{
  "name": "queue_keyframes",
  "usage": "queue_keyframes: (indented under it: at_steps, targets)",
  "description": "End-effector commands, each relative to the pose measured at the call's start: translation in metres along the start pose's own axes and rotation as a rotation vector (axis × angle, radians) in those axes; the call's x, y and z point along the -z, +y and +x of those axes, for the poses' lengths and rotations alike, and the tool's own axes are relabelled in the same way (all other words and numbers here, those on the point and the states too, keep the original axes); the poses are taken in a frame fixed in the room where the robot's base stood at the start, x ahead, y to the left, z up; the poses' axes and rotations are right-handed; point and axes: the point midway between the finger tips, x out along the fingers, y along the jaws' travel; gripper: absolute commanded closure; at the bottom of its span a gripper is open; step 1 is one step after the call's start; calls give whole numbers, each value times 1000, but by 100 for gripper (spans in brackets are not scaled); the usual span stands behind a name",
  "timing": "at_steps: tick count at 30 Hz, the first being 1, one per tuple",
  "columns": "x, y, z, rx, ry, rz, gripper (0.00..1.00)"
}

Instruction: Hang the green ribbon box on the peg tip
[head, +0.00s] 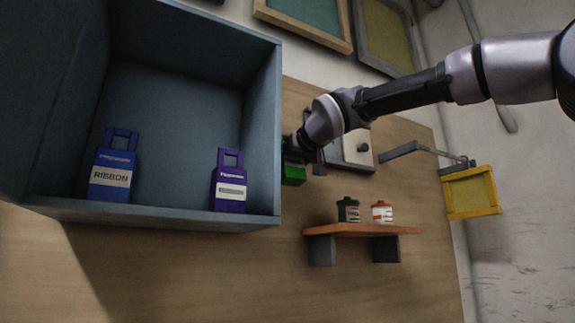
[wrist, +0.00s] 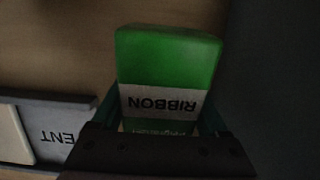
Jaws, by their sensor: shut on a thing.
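My gripper (head: 303,160) is shut on the green ribbon box (head: 293,174), just right of the blue-grey cabinet. The box is mostly hidden behind the gripper and the cabinet edge in the head view. In the wrist view the green box (wrist: 168,58) fills the middle between the fingers, its white RIBBON label upside down. I cannot tell for sure which part is the peg; a dark round knob (head: 363,147) sits on a pale plate (head: 355,155) right of my gripper, and a grey bent bar (head: 402,149) sticks out farther right.
The blue-grey open cabinet (head: 262,120) holds a blue ribbon box (head: 112,170) and a purple box (head: 230,185). An orange shelf (head: 362,230) below carries a green jar (head: 348,210) and a white-and-orange jar (head: 382,213). A yellow frame (head: 470,192) hangs at right.

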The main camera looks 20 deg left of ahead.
Motion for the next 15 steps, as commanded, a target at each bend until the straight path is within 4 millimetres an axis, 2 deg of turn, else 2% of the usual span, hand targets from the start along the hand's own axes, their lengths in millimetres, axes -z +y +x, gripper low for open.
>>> queue_keyframes:
  at_steps: [15]
  targets:
    - [-6,0,24,0,0,-1,85]
